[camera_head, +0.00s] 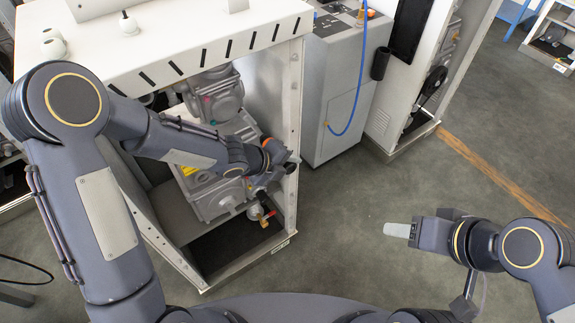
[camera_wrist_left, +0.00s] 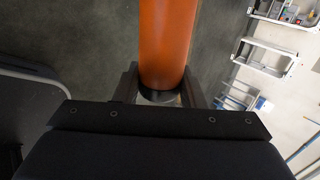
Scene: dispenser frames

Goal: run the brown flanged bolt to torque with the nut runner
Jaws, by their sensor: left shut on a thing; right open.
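My left gripper (camera_head: 274,160) is inside the open front of the white dispenser frame, near its right post. It is shut on an orange cylindrical tool body, which I take to be the nut runner (camera_wrist_left: 167,40); a little of its orange also shows in the head view. The tool's working end is hidden from both views. I cannot make out the brown flanged bolt in either view. My right gripper (camera_head: 402,231) is over the bare floor at the right, open and empty; its fingers look nearly edge-on.
The frame's white top (camera_head: 165,45) and right post (camera_head: 291,150) stand close around my left arm. Grey pump housings (camera_head: 212,195) and a red-handled valve (camera_head: 266,216) sit inside. A grey cabinet (camera_head: 340,100) with a blue hose stands behind. The floor at right is clear.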

